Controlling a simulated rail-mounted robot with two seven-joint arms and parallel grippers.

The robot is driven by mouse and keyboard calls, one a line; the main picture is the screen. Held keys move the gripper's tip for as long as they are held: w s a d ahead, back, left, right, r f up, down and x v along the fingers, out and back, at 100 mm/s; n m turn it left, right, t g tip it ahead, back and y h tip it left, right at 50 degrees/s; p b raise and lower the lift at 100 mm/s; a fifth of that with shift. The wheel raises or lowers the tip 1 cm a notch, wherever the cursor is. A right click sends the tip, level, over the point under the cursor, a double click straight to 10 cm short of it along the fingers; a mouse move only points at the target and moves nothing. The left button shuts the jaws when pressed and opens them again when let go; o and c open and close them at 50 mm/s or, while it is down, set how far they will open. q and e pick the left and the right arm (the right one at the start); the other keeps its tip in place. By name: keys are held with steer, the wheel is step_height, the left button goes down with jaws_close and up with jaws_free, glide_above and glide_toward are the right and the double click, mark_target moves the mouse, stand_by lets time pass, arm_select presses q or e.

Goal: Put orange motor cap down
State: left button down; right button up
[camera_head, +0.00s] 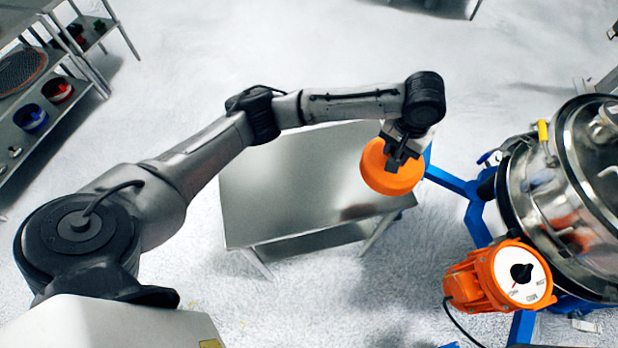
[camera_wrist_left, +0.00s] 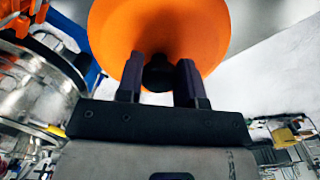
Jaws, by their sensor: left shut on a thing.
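The orange motor cap (camera_head: 388,180) is a round orange piece held by my left gripper (camera_head: 398,160), over the right end of a steel table (camera_head: 290,190). In the left wrist view the cap (camera_wrist_left: 160,25) fills the top middle. The left gripper's two dark fingers (camera_wrist_left: 158,82) are shut on a black knob (camera_wrist_left: 157,75) at the cap's centre. I cannot tell whether the cap touches the table or hangs above it. The orange motor (camera_head: 505,277) with a white dial face is at the lower right, on the sifter. My right gripper is not in view.
The steel sifter drum (camera_head: 545,195) on a blue frame (camera_head: 470,195) stands to the right of the table. The tabletop left of the cap is bare. A shelf with red (camera_head: 57,89) and blue (camera_head: 30,118) containers is at the upper left.

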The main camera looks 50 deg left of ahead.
mark_target(383, 160)
arm_select(q)
steer(key=shift+n, duration=0.9)
steer(key=a+f, duration=0.1)
steer(key=f, duration=0.1)
steer(key=a+f+b, duration=0.1)
steer(key=f, duration=0.2)
steer(key=w+a+f, duration=0.1)
steer(key=f, duration=0.2)
steer(key=shift+b, duration=0.35)
steer(key=shift+a+f+b, duration=1.2)
steer(key=shift+a+f, duration=4.2)
steer(key=shift+a, duration=0.1)
steer(key=c, duration=0.8)
jaws_free()
steer(key=shift+f, duration=0.1)
steer(key=shift+o, duration=0.2)
